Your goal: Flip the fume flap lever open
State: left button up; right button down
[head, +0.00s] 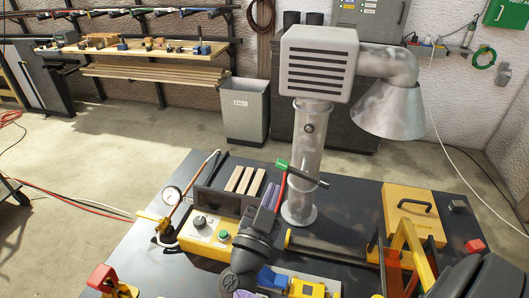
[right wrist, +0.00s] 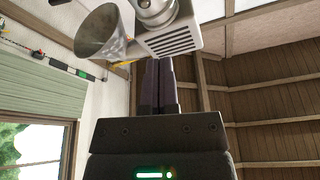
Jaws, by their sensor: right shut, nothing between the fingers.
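The fume pipe (head: 304,135) is a grey metal column standing on the dark bench, with a vented box on top and a cone hood. A dark lever with a green end (head: 283,165) crosses the front of the pipe, roughly level and sloping down to the right. My right gripper (head: 272,190) is shut and empty, its dark fingers pointing up just below the green end. I cannot tell if they touch. In the right wrist view the shut fingers (right wrist: 160,62) point toward the vented box (right wrist: 172,38); the lever cannot be made out. My left gripper is not in view.
A yellow case (head: 413,214) and a yellow frame (head: 412,250) are at right. A red-topped clamp (head: 102,277) sits at the front left. Bare bench (head: 345,205) shows right of the pipe.

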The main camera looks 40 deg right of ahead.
aim_at(282, 167)
jog(key=w+d+b, duration=0.3)
jog(key=d+b, duration=0.1)
jog(key=d, duration=0.1)
jog(key=w+d+f+b, duration=0.1)
jog(key=w+d+b, duration=0.1)
jog(key=shift+w+d, duration=0.15)
jog(key=shift+w, duration=0.15)
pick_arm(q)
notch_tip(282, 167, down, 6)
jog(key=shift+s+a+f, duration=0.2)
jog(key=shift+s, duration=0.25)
pick_arm(e)
jog(key=shift+r, duration=0.1)
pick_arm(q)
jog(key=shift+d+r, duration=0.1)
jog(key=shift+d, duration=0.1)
